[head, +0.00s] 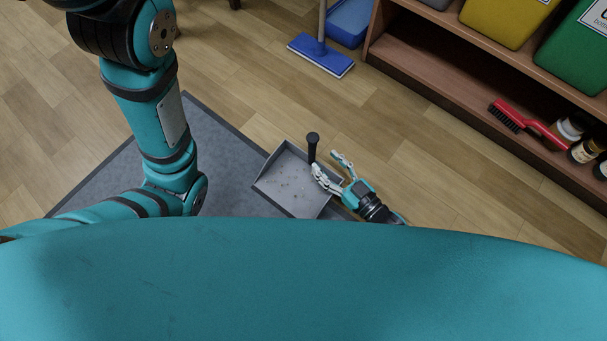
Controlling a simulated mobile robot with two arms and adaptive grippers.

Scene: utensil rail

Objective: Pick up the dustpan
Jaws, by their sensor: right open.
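The grey dustpan (285,186) lies on the floor at the edge of the dark grey mat, with small crumbs in its pan. Its black handle (312,147) stands up at the far right side of the pan. My right gripper (328,166) is open, its two fingers just to the near right of the handle. I cannot tell whether a finger touches the handle. My left arm comes in from the left, and its gripper is out of view.
The dark mat (225,155) lies on the wooden floor. A blue mop (321,55) and a blue bin (350,20) stand beyond. A wooden shelf (430,65) at right holds a red brush (527,122), several jars, and yellow and green bins. Floor right of the dustpan is clear.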

